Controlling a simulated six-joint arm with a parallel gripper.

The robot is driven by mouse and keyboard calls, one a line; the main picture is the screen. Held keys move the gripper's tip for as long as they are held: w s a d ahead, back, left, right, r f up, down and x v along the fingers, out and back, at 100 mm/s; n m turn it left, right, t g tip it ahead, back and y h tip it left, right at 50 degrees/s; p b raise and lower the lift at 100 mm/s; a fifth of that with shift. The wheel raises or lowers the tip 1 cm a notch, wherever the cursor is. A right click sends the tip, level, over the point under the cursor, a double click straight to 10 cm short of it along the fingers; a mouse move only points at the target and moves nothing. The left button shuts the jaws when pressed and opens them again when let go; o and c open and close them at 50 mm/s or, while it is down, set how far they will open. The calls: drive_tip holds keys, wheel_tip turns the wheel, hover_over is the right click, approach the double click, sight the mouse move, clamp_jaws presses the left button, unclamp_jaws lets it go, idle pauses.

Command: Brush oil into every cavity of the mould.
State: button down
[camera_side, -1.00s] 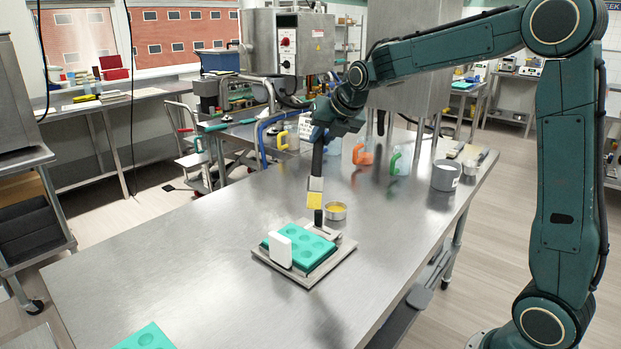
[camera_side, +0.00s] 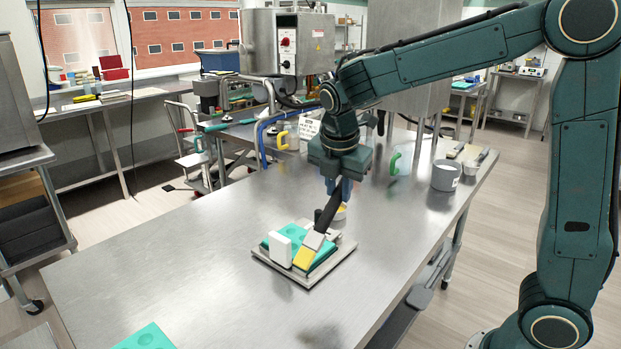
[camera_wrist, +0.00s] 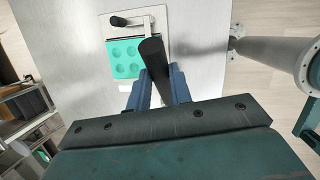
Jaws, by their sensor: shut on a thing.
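The teal mould (camera_side: 273,239) with round cavities lies on a pale base plate (camera_side: 313,281) on the steel table. It also shows in the wrist view (camera_wrist: 122,58). My gripper (camera_side: 338,188) is above and behind the mould, shut on the dark handle of a brush (camera_side: 329,213). The brush is tilted, its yellow bristles (camera_side: 304,257) at the mould's near right part; I cannot tell whether they touch a cavity. In the wrist view the handle (camera_wrist: 152,52) hides the mould's right edge.
A white block (camera_side: 280,250) stands at the mould's left edge, and a dark knob (camera_side: 318,214) at its back. Jugs and a grey pot (camera_side: 446,175) stand at the back right. The table's left part is clear.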

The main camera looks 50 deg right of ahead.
drive_tip(key=s+d+f+m+g+y, duration=0.1)
drive_tip(key=s+f+m+y, duration=0.1)
drive_tip(key=s+m, duration=0.8)
drive_tip(key=shift+d+f+m+g+y, duration=0.35)
drive_tip(key=shift+m+y, duration=0.15)
drive_tip(key=shift+m, duration=4.2)
drive_tip(key=shift+s, duration=0.1)
drive_tip(key=shift+f, duration=0.1)
drive_tip(key=shift+f, duration=2.6)
drive_tip(key=shift+f, duration=0.85)
drive_tip(key=shift+w, duration=0.2)
drive_tip(key=shift+w+a, duration=0.1)
drive_tip(key=shift+w, duration=0.25)
